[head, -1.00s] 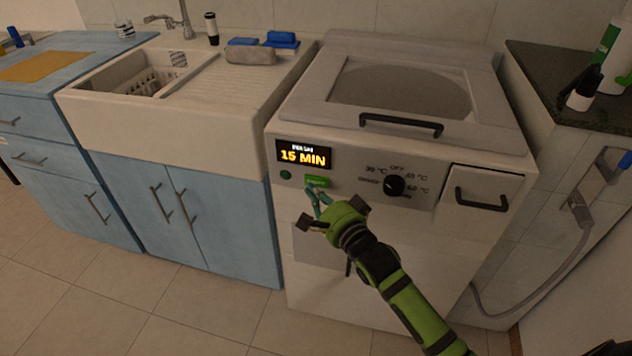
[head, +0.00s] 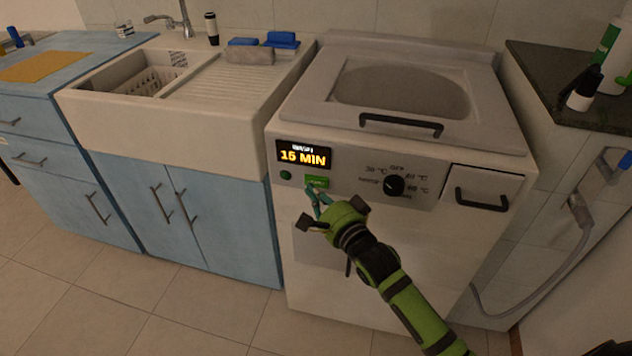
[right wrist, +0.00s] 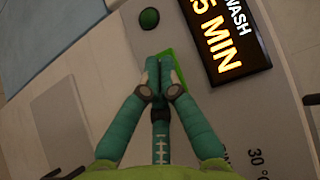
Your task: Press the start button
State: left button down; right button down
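The green rectangular start button (head: 317,182) is on the front panel of the white washing machine (head: 330,280), just under the display. It also shows in the right wrist view (right wrist: 177,78), partly hidden behind my fingers. My right gripper (head: 315,194) is at the lower edge of the button. In the right wrist view its two teal fingertips (right wrist: 158,78) are together with nothing between them, overlapping the button's left side. I cannot tell whether they touch it. My left gripper is not in view.
The lit display (head: 303,156) reads 15 MIN. A round green light (head: 286,175) sits left of the button. A black dial (head: 394,186) and a drawer handle (head: 481,200) are to the right. A white sink (head: 170,100) over blue cabinets (head: 225,225) stands at the left.

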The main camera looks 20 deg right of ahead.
jog(key=shift+w, duration=0.1)
jog(key=shift+w+d, duration=0.25)
jog(key=shift+w, duration=0.05)
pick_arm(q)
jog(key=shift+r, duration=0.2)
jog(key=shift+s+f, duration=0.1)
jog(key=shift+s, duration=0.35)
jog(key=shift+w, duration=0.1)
pick_arm(e)
jog(key=shift+w+d, duration=0.2)
jog(key=shift+w, duration=0.1)
pick_arm(q)
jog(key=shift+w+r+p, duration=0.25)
jog(key=shift+p, duration=0.05)
pick_arm(e)
jog(key=shift+r, duration=0.1)
pick_arm(q)
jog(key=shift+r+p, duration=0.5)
jog(key=shift+p, duration=0.05)
pick_arm(e)
jog(key=shift+s+a, duration=0.45)
jog(key=shift+s, duration=0.2)
